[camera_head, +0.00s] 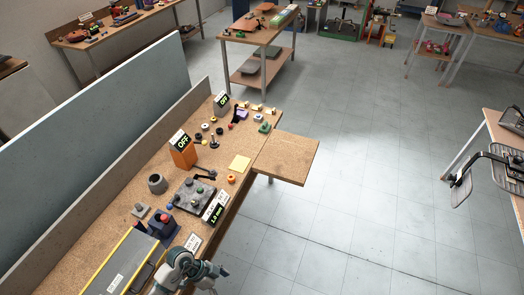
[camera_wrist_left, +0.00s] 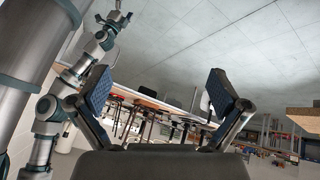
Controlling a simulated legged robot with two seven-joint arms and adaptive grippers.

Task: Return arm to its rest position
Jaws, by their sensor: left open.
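My left gripper (camera_wrist_left: 157,80) is open in the left wrist view, its two blue-padded fingers spread wide with nothing between them. One of my arms, grey with teal joints (camera_head: 182,268), shows at the bottom of the head view, over the front edge of the near bench. Its end is small and dark there, so its jaws cannot be read. In the left wrist view, a jointed arm of mine (camera_wrist_left: 63,82) runs up beside a thick grey column on the left.
Chair parts (camera_head: 500,165) lie at a bench on the right. The grey floor (camera_head: 360,180) between is clear.

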